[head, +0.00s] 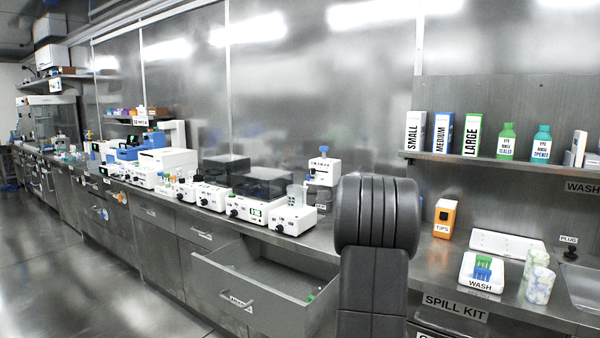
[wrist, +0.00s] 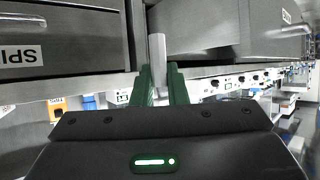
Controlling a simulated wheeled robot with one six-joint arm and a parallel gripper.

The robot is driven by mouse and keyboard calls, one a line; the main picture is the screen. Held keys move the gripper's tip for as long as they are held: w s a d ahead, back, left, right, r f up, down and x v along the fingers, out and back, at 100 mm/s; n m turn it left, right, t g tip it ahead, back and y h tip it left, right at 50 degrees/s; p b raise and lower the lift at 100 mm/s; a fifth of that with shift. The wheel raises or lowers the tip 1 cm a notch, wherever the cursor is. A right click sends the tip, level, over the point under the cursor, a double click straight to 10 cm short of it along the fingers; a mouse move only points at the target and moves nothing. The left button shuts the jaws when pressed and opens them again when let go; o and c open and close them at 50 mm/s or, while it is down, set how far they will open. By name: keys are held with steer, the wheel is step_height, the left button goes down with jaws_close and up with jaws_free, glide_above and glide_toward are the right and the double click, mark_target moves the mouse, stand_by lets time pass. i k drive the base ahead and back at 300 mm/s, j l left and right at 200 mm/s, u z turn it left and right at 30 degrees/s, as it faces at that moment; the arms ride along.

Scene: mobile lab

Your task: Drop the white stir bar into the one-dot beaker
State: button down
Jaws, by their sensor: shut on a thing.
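In the wrist view my gripper (wrist: 160,72) is shut on a pale, whitish bar (wrist: 157,52), which looks like the white stir bar. The bar stands up between the two dark green fingers and sticks out past their tips. It is in front of the drawer fronts, clear of the counter. In the head view my arm hides the gripper and the bar. A clear beaker (head: 297,195) stands on a white device on the counter, left of my arm; I cannot make out any dot on it.
A drawer (head: 262,315) is pulled open below the counter, with small coloured items inside. White devices (head: 247,207) line the counter. At the right are an orange tips box (head: 445,218), a wash tray (head: 466,283) and two patterned cups (head: 538,288). The floor at left is clear.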

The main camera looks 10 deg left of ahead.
mark_target(299, 205)
steer(key=k+z, duration=0.1)
steer(key=z, duration=1.1)
steer(key=j+z, duration=0.25)
steer(key=j, duration=0.65)
steer(key=k+j+z, duration=0.1)
steer(key=j+z, duration=0.15)
steer(key=j, duration=0.6)
